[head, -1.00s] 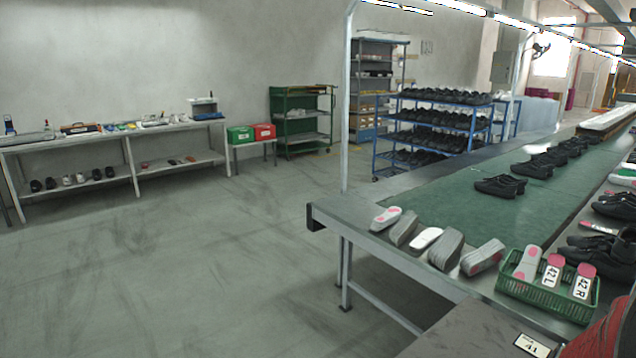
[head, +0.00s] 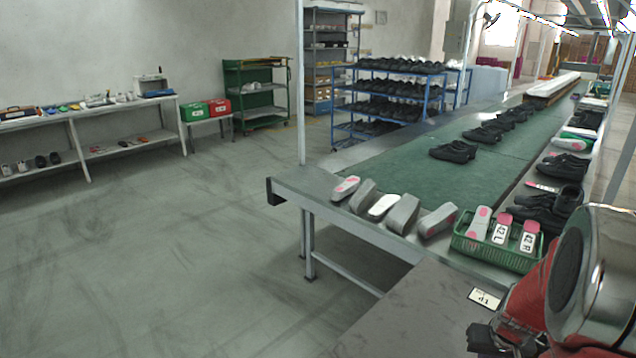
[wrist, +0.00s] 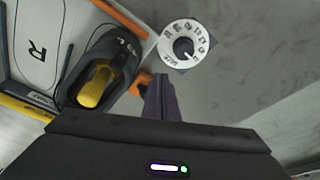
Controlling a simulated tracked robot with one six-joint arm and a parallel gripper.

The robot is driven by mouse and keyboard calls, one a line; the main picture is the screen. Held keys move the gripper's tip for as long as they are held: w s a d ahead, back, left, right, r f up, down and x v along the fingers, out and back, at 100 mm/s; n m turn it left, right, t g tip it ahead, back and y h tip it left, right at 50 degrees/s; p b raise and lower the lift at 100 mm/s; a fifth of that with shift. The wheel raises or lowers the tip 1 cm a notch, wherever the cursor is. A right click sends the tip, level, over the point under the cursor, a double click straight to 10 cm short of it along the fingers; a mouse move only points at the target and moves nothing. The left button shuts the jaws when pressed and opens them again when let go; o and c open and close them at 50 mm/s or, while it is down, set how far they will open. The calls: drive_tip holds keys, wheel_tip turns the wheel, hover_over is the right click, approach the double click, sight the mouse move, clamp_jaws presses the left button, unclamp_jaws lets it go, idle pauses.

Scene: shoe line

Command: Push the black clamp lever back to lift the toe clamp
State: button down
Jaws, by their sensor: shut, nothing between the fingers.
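In the wrist view my gripper (wrist: 161,84) is shut and empty, its dark fingers close together. A black shoe (wrist: 122,48) with a yellow piece (wrist: 95,84) in its opening lies to the left of the fingers. A small orange part (wrist: 140,84) shows between the shoe and the fingertips; whether they touch it I cannot tell. I cannot make out the black clamp lever or the toe clamp for certain. In the head view my red and silver arm fills the lower right, and the shoe and the fingertips are not clear there.
A white numbered dial (wrist: 184,44) lies right of the fingertips. An orange bar (wrist: 118,15) and a board marked R (wrist: 38,45) are on the left. In the head view a green basket (head: 478,247) and several shoe lasts line the bench's near edge; the floor left is clear.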

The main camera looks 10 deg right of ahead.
drive_tip(key=shift+w+d, duration=0.8)
drive_tip(key=shift+d, duration=0.25)
drive_tip(key=shift+w+d, duration=0.8)
drive_tip(key=shift+d, duration=0.2)
drive_tip(key=shift+w+d, duration=0.8)
drive_tip(key=shift+d, duration=0.25)
drive_tip(key=shift+s+a, duration=0.1)
drive_tip(key=shift+s+a, duration=0.35)
drive_tip(key=shift+a, duration=0.15)
drive_tip(key=shift+r, duration=0.15)
drive_tip(key=w+v, duration=0.2)
drive_tip(key=v, duration=0.6)
drive_tip(key=shift+d+r, duration=0.35)
drive_tip(key=shift+r, duration=0.1)
idle(0.3)
drive_tip(key=shift+s, duration=0.15)
